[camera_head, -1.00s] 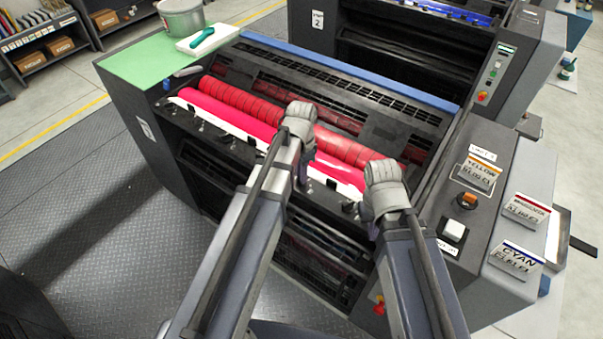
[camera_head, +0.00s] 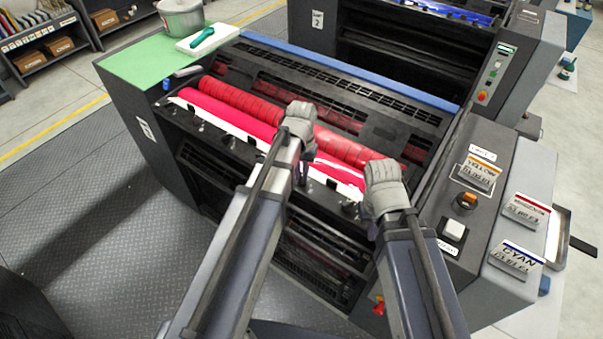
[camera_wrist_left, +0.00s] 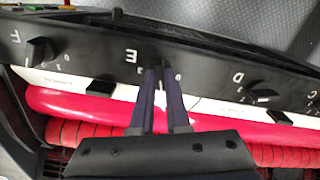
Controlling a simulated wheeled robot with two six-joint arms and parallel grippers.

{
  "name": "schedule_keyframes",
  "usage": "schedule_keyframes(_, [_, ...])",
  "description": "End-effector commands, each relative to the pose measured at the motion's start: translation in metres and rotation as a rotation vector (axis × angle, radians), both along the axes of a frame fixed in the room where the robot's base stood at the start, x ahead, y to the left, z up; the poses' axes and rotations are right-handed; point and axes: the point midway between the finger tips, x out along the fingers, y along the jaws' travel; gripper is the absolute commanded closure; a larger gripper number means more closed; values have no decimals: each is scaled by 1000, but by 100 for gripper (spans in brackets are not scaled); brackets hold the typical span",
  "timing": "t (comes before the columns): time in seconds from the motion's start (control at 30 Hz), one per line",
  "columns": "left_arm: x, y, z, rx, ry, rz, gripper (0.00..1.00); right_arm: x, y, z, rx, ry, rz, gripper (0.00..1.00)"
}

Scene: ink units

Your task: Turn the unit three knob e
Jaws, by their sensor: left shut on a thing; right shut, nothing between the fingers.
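The unit three ink rail (camera_wrist_left: 205,72) is a black strip with white letters and black knobs. Knob e (camera_wrist_left: 157,63), beside the letter E, is mostly hidden between my left fingers. My left gripper (camera_wrist_left: 160,75) is shut on it, with both fingertips close together at the rail. In the head view my left gripper (camera_head: 303,172) reaches down over the front of the unit, its fingertips partly hidden by the arm. My right gripper (camera_head: 384,190) hangs near the right end of the rail, its fingers mostly hidden; it is shut and empty.
Knob f (camera_wrist_left: 40,50) and knob d (camera_wrist_left: 262,90) stand either side of knob e. A pink roller (camera_wrist_left: 85,105) and a red roller (camera_head: 240,100) lie close behind the rail. The control console (camera_head: 465,215) is right of my right arm. The floor (camera_head: 90,210) at left is clear.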

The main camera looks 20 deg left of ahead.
Motion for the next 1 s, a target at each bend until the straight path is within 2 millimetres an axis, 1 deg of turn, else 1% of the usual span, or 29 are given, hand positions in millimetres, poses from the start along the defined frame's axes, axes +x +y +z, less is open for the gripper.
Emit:
schedule_keyframes(0.13, [0,0,0,0,0,69,100,0,0,0,0,0,0,100])
schedule_keyframes(0.33, [0,0,0,0,0,123,100,0,0,0,0,0,0,100])
schedule_keyframes(0.87, [0,0,0,0,0,142,100,0,0,0,0,0,0,100])
schedule_keyframes(0.9, [0,0,0,0,0,142,83,0,0,0,0,0,0,100])
schedule_keyframes(1.0, [0,0,0,0,0,142,72,0,0,0,0,0,0,100])
